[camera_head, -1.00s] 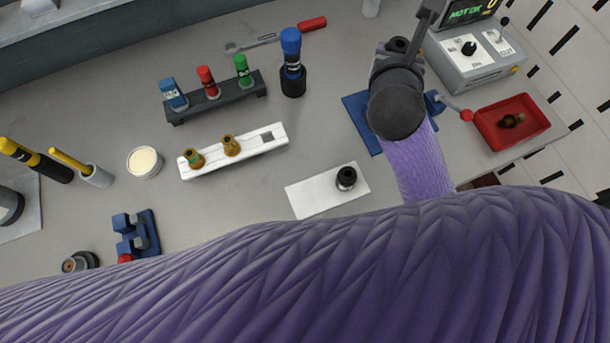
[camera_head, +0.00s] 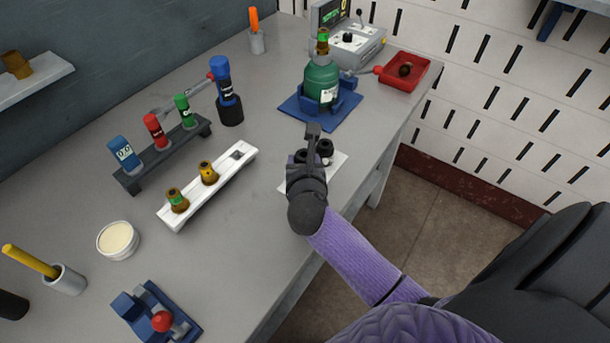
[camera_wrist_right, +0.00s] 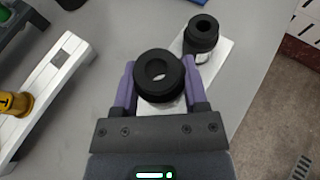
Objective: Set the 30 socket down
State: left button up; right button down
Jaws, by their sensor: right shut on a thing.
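My right gripper (camera_head: 304,160) is over the near part of the white plate (camera_head: 339,161). In the right wrist view, its two purple fingers (camera_wrist_right: 158,88) are shut on a black ring-shaped socket (camera_wrist_right: 158,68). A second black socket (camera_wrist_right: 203,30) stands upright on the plate (camera_wrist_right: 216,62), just beyond the held one and apart from it. This second socket also shows in the head view (camera_head: 326,148), beside the gripper. No size marking is readable on either socket. Whether the held socket touches the plate cannot be told. My left gripper is not in view.
A white rack (camera_head: 237,168) with two brass pieces lies left of the plate. Behind it are a dark rack (camera_head: 160,165) and a blue-capped tool (camera_head: 223,82). A green bottle (camera_head: 321,84) stands in a blue fixture beyond. The table edge is close on the right.

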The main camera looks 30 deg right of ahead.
notch_tip(320, 180, down, 4)
jog(key=shift+r+b, duration=0.25)
jog(key=shift+b, duration=0.55)
jog(key=shift+f, duration=0.15)
jog(key=shift+c, duration=0.5)
grip_release()
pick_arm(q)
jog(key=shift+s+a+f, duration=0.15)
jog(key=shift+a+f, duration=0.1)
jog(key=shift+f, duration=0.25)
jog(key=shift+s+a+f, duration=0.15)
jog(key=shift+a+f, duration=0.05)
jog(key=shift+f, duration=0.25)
